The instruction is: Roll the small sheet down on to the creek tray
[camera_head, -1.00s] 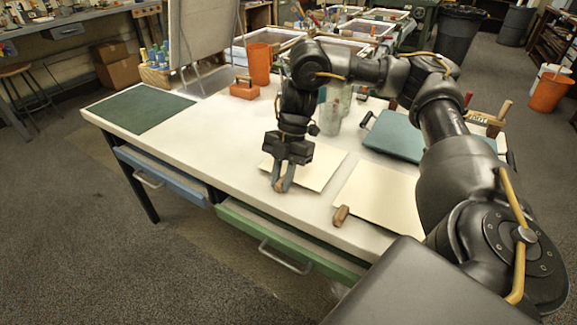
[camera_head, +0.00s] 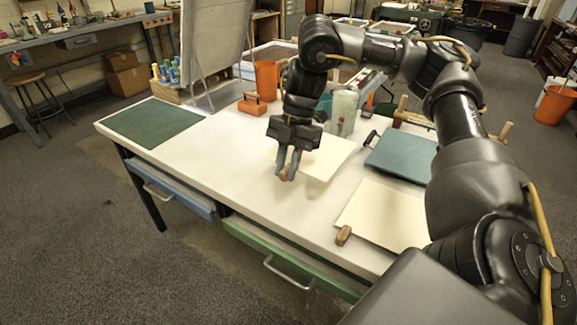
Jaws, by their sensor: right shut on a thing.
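My right gripper (camera_head: 287,173) is shut on the brown tab (camera_head: 284,175) of the small cream sheet (camera_head: 328,158). The sheet extends to the right behind the fingers and appears slightly above the white table; the gripper and wrist hide part of its left side. A larger cream sheet (camera_head: 385,213) with its own brown tab (camera_head: 343,235) lies nearer the front right. A flat teal tray (camera_head: 402,155) with a dark handle lies behind it; I cannot tell whether it is the creek tray. My left gripper is out of view.
A dark green mat (camera_head: 151,122) lies on the table's left end. An orange block with a handle (camera_head: 252,105), an orange cup (camera_head: 266,78) and a pale green jar (camera_head: 342,110) stand at the back. The white table (camera_head: 225,150) is bare between mat and gripper.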

